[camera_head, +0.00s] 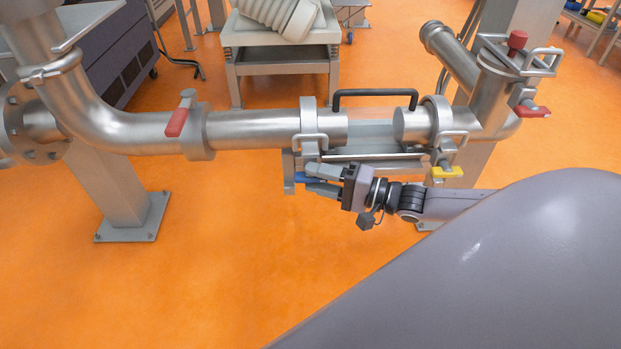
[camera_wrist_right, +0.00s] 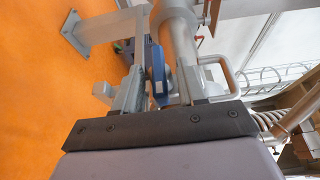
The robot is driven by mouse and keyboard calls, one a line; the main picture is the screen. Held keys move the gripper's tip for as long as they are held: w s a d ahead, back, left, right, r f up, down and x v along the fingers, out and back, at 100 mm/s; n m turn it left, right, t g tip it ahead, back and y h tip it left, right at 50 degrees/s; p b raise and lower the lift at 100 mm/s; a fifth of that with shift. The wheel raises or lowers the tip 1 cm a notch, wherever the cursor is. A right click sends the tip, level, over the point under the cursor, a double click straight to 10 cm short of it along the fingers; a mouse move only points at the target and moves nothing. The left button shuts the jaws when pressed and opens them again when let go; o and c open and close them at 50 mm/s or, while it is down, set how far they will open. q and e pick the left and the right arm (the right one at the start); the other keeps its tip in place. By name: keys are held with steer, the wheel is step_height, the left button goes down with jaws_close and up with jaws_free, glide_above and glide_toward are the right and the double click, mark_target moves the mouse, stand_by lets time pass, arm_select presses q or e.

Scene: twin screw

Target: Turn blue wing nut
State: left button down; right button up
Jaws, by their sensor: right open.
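The blue wing nut (camera_head: 306,178) sits under the left clamp (camera_head: 309,128) of the pipe gap in the head view, partly hidden by my right gripper. My right gripper (camera_head: 310,179) comes from the right and is open, with one finger above the nut and one below it. In the right wrist view the blue wing nut (camera_wrist_right: 155,66) stands between the two spread fingers of the right gripper (camera_wrist_right: 158,86). It looks closer to the left finger there; I cannot tell whether it touches. My left gripper is not in view.
A yellow wing nut (camera_head: 447,172) hangs under the right clamp (camera_head: 439,125). A black handle (camera_head: 375,93) bridges the pipe gap above my gripper. Red valve handles (camera_head: 177,122) are on the pipework. The orange floor (camera_head: 230,250) in front is clear.

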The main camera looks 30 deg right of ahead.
steer(key=shift+w+a, duration=0.45)
steer(key=shift+w, duration=0.15)
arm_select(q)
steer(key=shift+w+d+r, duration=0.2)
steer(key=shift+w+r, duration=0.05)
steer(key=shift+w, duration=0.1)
arm_select(e)
steer(key=shift+w+a, duration=0.1)
steer(key=shift+w, duration=0.05)
jaws_close()
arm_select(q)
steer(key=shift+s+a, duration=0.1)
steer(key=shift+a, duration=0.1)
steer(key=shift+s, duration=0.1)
arm_select(e)
steer(key=shift+r, duration=0.1)
